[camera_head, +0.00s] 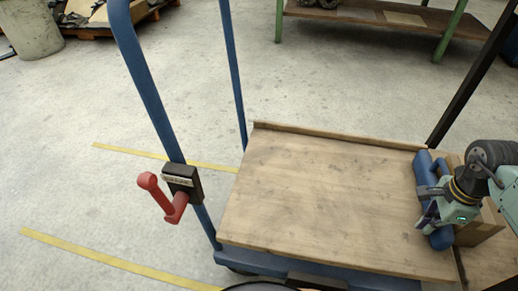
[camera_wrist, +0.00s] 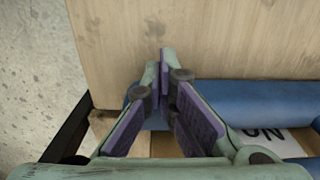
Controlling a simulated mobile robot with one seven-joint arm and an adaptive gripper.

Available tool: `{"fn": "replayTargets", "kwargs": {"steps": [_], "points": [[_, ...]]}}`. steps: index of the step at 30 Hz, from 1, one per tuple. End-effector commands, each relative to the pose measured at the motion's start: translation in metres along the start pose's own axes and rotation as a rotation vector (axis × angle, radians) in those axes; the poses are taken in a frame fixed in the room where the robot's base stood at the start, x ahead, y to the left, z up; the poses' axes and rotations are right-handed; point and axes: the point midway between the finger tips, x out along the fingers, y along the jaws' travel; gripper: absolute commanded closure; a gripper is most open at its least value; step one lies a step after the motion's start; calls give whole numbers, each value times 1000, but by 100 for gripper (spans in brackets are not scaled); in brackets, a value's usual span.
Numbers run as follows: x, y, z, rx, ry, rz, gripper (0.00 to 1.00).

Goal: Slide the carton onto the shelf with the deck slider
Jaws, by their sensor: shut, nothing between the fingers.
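A brown carton (camera_head: 478,229) is at the right edge of the head view, partly hidden by my arm. A blue rounded bar (camera_head: 425,175) lies at the right end of the wooden deck (camera_head: 320,200), beside the carton. It also shows in the wrist view as a blue roll (camera_wrist: 260,98). A brown surface with a white printed label (camera_wrist: 275,140) shows below it there. My gripper (camera_head: 428,218) is shut and empty over the blue bar; its fingertips (camera_wrist: 162,60) meet in the wrist view. I cannot tell whether they touch the bar. I cannot identify the shelf or deck slider for certain.
The deck belongs to a cart with a blue handle frame (camera_head: 150,80) and a red lever (camera_head: 165,198) at left. A dark post (camera_head: 470,82) rises behind the deck's right end. A bench (camera_head: 385,14) stands at the back. The deck top is bare.

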Motion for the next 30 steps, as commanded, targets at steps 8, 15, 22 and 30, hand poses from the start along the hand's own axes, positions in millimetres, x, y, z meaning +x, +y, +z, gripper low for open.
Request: {"fn": "replayTargets", "kwargs": {"steps": [8,15,22,30], "points": [[0,0,-19,6,4,0,100],[0,0,-34,5,4,0,100],[0,0,-47,4,4,0,100],[-1,0,-62,5,4,0,100]]}}
